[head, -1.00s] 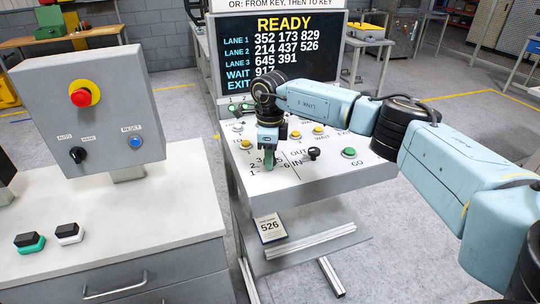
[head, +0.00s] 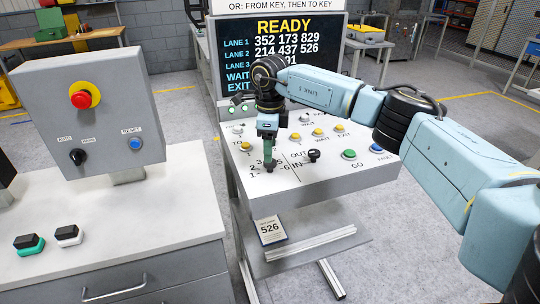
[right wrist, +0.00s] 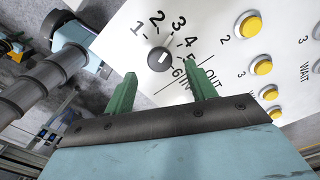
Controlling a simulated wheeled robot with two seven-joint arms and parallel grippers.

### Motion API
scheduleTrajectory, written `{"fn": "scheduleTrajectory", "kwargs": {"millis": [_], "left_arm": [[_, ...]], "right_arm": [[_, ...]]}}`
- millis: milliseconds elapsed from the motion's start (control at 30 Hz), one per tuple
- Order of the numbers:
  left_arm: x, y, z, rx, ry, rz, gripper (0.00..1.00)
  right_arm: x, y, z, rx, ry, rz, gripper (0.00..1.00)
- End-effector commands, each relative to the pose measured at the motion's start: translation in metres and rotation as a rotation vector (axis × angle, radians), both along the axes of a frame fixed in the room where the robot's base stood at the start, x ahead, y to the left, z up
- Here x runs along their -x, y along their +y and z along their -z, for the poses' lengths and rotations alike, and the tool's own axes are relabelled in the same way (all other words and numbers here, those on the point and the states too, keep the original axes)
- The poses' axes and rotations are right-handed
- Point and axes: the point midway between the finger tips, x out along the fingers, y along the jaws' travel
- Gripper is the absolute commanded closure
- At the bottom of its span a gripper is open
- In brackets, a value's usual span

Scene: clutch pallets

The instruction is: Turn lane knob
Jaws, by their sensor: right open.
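The lane knob is a round black knob with a white mark (right wrist: 159,59), ringed by the numbers 1 to 6 on the white sloping panel (head: 340,182). In the right wrist view it lies between and just beyond the two green fingertips, with space on both sides. My right gripper (head: 268,150) is open above the panel's left part, pointing down. In the head view its fingers mostly cover the knob. A black OUT/IN knob (head: 313,154) stands to the right. My left gripper is not in view.
Yellow buttons (right wrist: 261,67) sit beside the number ring. A green GO button (head: 349,154) and a blue button (head: 376,149) are at the panel's right. The screen (head: 300,50) behind reads READY. A grey box with a red stop button (head: 81,99) stands at left.

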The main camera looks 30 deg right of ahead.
Motion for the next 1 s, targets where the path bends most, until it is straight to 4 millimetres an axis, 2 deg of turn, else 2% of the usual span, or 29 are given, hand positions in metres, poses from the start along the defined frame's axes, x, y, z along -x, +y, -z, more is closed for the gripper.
{"fn": "scheduleTrajectory", "kwargs": {"millis": [33,200,400,600,1000], "left_arm": [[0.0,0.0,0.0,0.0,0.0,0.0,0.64],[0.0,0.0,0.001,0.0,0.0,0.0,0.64],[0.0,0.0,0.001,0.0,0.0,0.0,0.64],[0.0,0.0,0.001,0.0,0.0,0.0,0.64],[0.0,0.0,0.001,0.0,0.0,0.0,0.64]], "right_arm": [[-0.001,0.0,-0.014,0.0,-0.006,0.0,0.44],[-0.001,0.0,-0.052,-0.001,-0.005,0.001,0.44],[0.0,0.0,-0.083,0.0,-0.003,0.001,0.44],[0.0,0.0,-0.093,-0.001,-0.001,0.001,0.44],[0.0,0.0,-0.093,-0.001,-0.001,0.001,0.44]]}}
